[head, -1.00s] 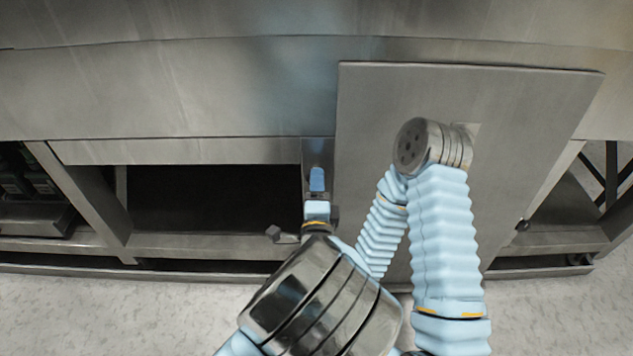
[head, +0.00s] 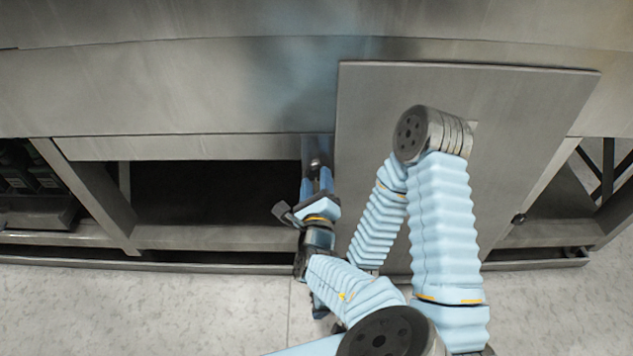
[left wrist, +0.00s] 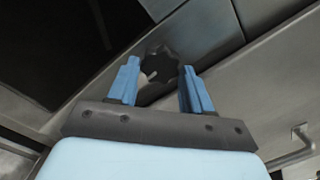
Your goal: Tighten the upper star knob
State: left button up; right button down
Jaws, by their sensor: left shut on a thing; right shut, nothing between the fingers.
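The upper star knob is a dark, lobed knob (left wrist: 160,65) on a steel frame, seen between the blue fingers in the left wrist view. In the head view only a small shiny spot of it (head: 315,163) shows on the narrow upright left of the big panel. My left gripper (head: 317,178) has a finger on either side of the knob and is shut on it; it also shows in the left wrist view (left wrist: 162,88). My right gripper (head: 319,306) is low, mostly hidden behind my left forearm, shut and empty, apart from the knob.
A large flat steel panel (head: 540,110) stands right of the knob, behind my right arm. A dark opening (head: 220,190) lies to the left, with a steel rail (head: 200,237) below it. The pale floor (head: 150,310) in front is clear.

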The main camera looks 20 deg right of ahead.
pick_arm(q)
jog(key=shift+f+m, duration=0.1)
jog(key=shift+m, duration=0.4)
jog(key=o, duration=0.8)
jog(key=shift+c, duration=0.2)
